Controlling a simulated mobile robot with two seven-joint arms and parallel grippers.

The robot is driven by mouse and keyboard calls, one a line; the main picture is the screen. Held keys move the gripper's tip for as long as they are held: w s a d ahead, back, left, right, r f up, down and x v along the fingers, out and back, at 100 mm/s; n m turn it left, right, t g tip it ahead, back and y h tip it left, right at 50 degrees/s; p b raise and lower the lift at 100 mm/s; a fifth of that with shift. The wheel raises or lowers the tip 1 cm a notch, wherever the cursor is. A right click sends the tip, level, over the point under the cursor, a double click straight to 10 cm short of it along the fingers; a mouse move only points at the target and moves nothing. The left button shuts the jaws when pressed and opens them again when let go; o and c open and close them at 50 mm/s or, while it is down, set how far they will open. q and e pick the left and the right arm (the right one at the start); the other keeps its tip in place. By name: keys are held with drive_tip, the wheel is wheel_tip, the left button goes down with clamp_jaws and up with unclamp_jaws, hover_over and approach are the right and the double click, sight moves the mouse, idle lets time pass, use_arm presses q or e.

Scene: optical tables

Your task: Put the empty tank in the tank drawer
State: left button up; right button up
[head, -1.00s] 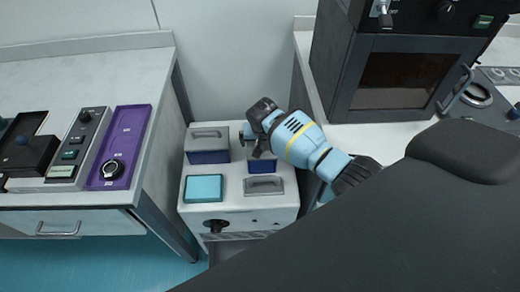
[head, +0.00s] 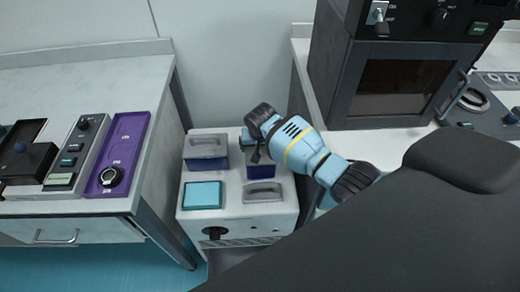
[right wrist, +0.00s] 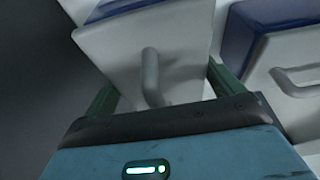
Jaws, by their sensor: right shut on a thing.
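My right gripper (head: 258,150) reaches over the back right of a white unit (head: 232,222) from the right. It is shut on a tank (head: 262,169) with a dark blue body; the arm hides much of this tank. In the right wrist view, the tank's pale top and grey handle (right wrist: 151,75) lie between the green fingers of the gripper (right wrist: 165,92). A similar blue tank with a grey lid (head: 206,155) sits at the back left of the unit. I cannot tell which tank is empty. My left gripper is not in view.
A teal square (head: 202,195) and a grey handled lid (head: 263,192) are at the unit's front. A dark knob (head: 215,232) is on its face. A bench with a purple tray (head: 122,140) stands left; a black oven (head: 400,85) stands right.

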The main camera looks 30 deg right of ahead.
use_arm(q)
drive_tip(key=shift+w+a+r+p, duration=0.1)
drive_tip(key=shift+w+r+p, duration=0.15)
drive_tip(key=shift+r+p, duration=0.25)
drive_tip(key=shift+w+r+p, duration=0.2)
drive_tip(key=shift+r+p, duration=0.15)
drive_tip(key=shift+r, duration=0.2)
use_arm(e)
wheel_tip(320, 180, up, 9)
drive_tip(key=shift+w+r, duration=0.1)
drive_tip(key=shift+r, duration=0.05)
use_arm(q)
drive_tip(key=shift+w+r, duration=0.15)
use_arm(e)
drive_tip(key=s+a+r+n, duration=0.2)
drive_tip(key=s+a+r, duration=0.2)
drive_tip(key=s+r, duration=0.3)
drive_tip(key=s+a+r+n+y, duration=0.1)
drive_tip(key=s+a+r+n, duration=0.2)
drive_tip(key=s+r, duration=0.5)
wheel_tip(320, 180, up, 4)
drive_tip(key=shift+a+f, duration=0.1)
drive_tip(key=shift+a, duration=0.4)
